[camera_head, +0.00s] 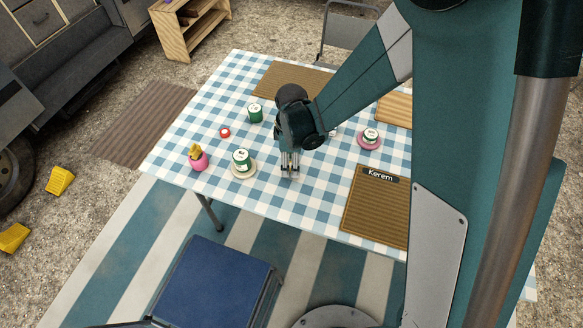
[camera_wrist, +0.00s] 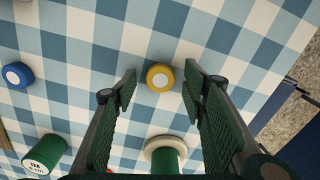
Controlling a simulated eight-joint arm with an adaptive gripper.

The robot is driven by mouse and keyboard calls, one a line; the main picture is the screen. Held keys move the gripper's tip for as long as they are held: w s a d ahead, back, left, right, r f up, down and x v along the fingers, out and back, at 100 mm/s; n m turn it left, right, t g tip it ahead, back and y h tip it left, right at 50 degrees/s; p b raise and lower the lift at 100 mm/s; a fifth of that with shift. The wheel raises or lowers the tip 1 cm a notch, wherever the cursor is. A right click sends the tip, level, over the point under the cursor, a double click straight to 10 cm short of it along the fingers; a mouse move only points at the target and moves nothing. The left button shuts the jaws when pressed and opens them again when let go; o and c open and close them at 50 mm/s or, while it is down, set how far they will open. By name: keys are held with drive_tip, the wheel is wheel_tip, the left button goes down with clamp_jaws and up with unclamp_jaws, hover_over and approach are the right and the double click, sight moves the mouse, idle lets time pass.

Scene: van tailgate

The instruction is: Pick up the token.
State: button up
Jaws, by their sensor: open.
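A round yellow token (camera_wrist: 160,78) with a pale centre lies on the blue-and-white checked cloth. In the wrist view it sits between my two fingertips, with a gap on each side. My gripper (camera_head: 289,174) is open and empty, pointing down over the table near its front edge; it also shows in the wrist view (camera_wrist: 160,85). I cannot make out the yellow token in the head view. A blue round token (camera_wrist: 18,75) lies to the left in the wrist view. A red round token (camera_head: 224,132) lies farther left in the head view.
A pink pot (camera_head: 198,162) is at the table's left. A pink saucer (camera_head: 369,145) with a can and a mat marked Kerem (camera_head: 372,212) are to the right.

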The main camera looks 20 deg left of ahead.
drive_tip(key=shift+f, duration=0.1)
idle(0.5)
drive_tip(key=c, duration=0.8)
